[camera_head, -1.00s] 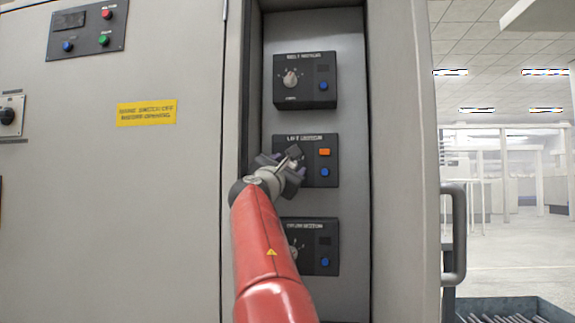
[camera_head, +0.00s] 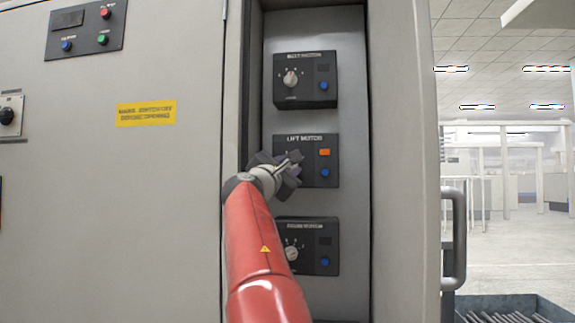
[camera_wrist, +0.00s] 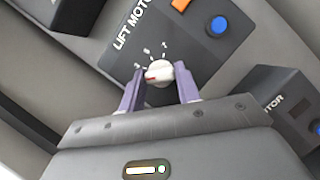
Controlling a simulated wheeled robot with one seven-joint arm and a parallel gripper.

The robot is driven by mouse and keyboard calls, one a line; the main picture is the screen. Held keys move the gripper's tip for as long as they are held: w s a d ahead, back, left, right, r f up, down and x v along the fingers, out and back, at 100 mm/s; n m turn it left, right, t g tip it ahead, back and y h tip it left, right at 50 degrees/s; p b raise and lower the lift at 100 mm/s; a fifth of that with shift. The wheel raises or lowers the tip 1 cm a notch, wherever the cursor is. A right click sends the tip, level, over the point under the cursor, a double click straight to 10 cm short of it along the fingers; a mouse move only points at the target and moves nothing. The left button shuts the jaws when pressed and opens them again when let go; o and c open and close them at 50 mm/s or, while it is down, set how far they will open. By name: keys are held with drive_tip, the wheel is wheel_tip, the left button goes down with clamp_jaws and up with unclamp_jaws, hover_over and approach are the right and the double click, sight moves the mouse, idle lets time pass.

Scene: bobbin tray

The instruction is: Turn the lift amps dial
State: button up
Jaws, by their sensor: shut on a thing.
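The lift motor panel (camera_head: 327,175) is a black box in the middle of the cabinet column, with an orange indicator (camera_head: 325,152) and a blue button (camera_head: 325,172). Its lift amps dial (camera_wrist: 158,71) is a white knob with a red pointer mark, ringed by printed scale marks. In the wrist view, the purple fingers of my gripper (camera_wrist: 160,80) stand on either side of the dial, closed on it. In the head view, my gripper (camera_head: 288,170) covers the dial, and the jaws look tilted.
A similar panel with a white dial sits above (camera_head: 305,80) and another sits below (camera_head: 310,247). Cabinet walls flank the recessed column closely. A yellow label (camera_head: 146,113) is on the left door. A handle (camera_head: 455,235) and a bin of rods (camera_head: 510,310) are at right.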

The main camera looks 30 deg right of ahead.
drive_tip(key=shift+r+m+g+y+p, duration=0.1)
drive_tip(key=shift+m+g+y+p, duration=0.5)
drive_tip(key=shift+m+p, duration=1.35)
drive_tip(key=shift+r+m+g+y+p, duration=0.2)
drive_tip(key=shift+m+g+p, duration=0.85)
drive_tip(key=shift+m, duration=1.65)
drive_tip(key=shift+r+m+g+y+p, duration=0.1)
drive_tip(key=shift+m+g+y+p, duration=0.5)
drive_tip(key=shift+m+p, duration=1.35)
drive_tip(key=shift+f+m+b, duration=0.15)
drive_tip(key=shift+m+b, duration=0.15)
drive_tip(key=shift+m, duration=0.3)
drive_tip(key=o, duration=1)
drive_tip(key=shift+a, duration=0.1)
drive_tip(key=b+v, duration=0.1)
drive_tip(key=v, duration=0.6)
drive_tip(key=shift+s+a+b, duration=0.2)
drive_tip(key=shift+a+b, duration=0.1)
drive_tip(key=shift+b, duration=0.1)
